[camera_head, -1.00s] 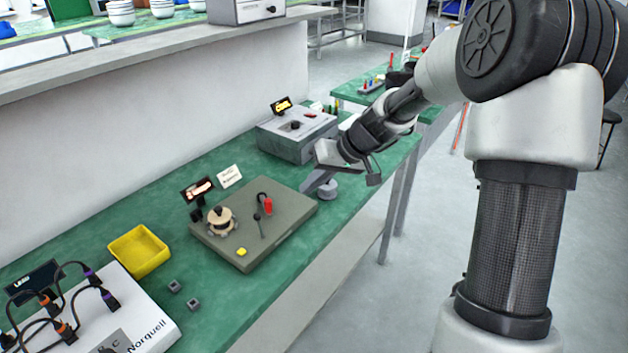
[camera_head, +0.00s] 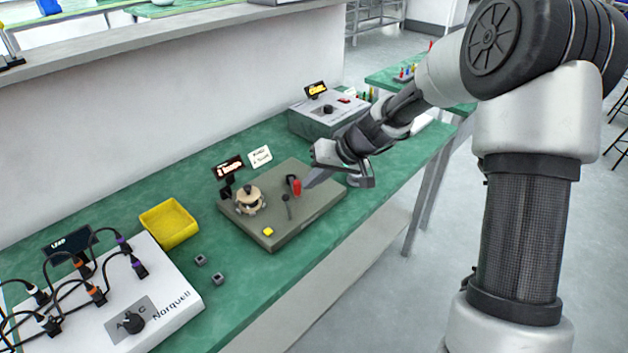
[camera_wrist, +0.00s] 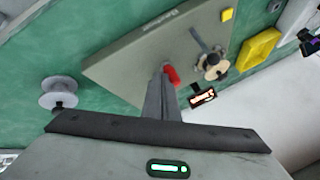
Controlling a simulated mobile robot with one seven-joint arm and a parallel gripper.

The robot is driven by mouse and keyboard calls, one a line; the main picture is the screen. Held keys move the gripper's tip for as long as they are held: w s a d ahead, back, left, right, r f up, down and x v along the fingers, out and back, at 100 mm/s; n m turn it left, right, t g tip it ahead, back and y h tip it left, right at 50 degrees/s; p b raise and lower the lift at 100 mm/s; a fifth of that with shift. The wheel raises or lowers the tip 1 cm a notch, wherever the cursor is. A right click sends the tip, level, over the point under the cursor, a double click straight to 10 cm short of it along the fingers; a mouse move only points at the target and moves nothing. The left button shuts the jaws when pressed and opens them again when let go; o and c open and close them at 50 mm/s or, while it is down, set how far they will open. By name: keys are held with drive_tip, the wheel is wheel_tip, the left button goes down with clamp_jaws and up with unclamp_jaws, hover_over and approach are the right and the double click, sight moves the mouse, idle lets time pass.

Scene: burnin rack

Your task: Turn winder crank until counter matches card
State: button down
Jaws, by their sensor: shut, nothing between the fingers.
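The winder is a grey-green base plate (camera_head: 318,207) on the green bench. It carries a tan spool (camera_head: 249,200), a dark lever (camera_head: 287,207), a yellow button (camera_head: 267,232) and a crank with a red handle (camera_head: 296,187). The counter (camera_head: 229,168) is a small lit display behind the spool; its digits are unreadable. The white card (camera_head: 259,157) stands beside it, its writing too small to read. My gripper (camera_head: 308,184) is shut and empty, its fingertips close to the red handle. In the wrist view the red handle (camera_wrist: 171,76) shows just beyond the fingers; contact is unclear.
A grey spool (camera_wrist: 60,92) stands on the bench near the plate. A grey instrument box (camera_head: 312,122) is behind. A yellow bin (camera_head: 169,224), two small grey cubes and a white cabled Norquell box (camera_head: 170,285) lie left. The bench front edge is close.

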sight(298, 189)
drive_tip(key=shift+s+a+f+b, duration=0.2)
drive_tip(key=shift+a+b, duration=0.1)
drive_tip(key=shift+b, duration=0.15)
drive_tip(key=a+m+b, duration=0.1)
drive_tip(key=s+a+m+t+h+b, duration=0.1)
drive_tip(key=shift+a+m, duration=0.1)
drive_tip(key=shift+m, duration=0.3)
drive_tip(key=shift+s+a+r, duration=0.1)
drive_tip(key=shift+a+r, duration=0.05)
drive_tip(key=shift+a, duration=0.2)
drive_tip(key=shift+d, duration=0.15)
